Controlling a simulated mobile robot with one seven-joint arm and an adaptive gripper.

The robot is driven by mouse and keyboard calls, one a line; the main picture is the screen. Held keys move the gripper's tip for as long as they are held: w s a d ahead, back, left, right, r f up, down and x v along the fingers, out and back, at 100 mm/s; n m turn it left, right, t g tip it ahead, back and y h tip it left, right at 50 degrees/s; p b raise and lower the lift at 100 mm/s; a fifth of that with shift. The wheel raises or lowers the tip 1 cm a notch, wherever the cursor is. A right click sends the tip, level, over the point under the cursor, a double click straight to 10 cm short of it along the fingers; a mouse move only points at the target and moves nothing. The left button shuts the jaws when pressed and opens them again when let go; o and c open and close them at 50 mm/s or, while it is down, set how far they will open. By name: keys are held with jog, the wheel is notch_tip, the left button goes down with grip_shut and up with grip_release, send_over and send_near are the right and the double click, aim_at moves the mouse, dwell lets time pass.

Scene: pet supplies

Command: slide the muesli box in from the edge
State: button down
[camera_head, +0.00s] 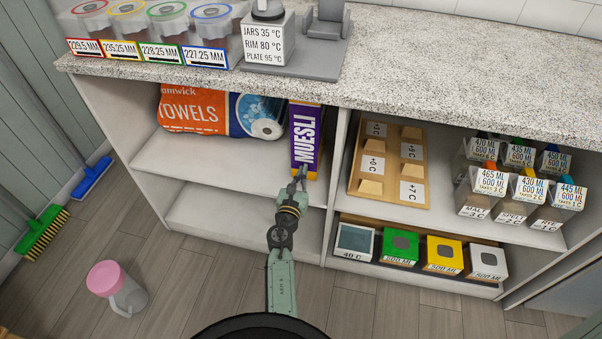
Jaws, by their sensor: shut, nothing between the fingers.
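The muesli box (305,135) is a purple carton with orange edges and white lettering. It stands upright on the upper shelf (215,163) of the left compartment, close to the divider and near the shelf's front edge. My gripper (301,172) is shut and empty at the lower front of the box. The fingertips look close to its front face, but I cannot tell whether they touch it. The fingers cover a small part of the box's lower front.
A towels pack (195,108) lies left of the box. The divider (338,170) stands right of it. The counter (420,70) overhangs above. Right shelves hold a wooden board (388,190), labelled jars (480,190) and several small boxes (399,246). A pink-lidded jug (122,290) stands on the floor.

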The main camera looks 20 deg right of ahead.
jog(key=shift+w, duration=0.15)
jog(key=shift+r, duration=0.1)
jog(key=shift+d, duration=0.1)
jog(key=b+x, duration=0.2)
jog(key=x, duration=0.8)
jog(key=shift+w+d, duration=0.2)
jog(key=shift+w, duration=0.1)
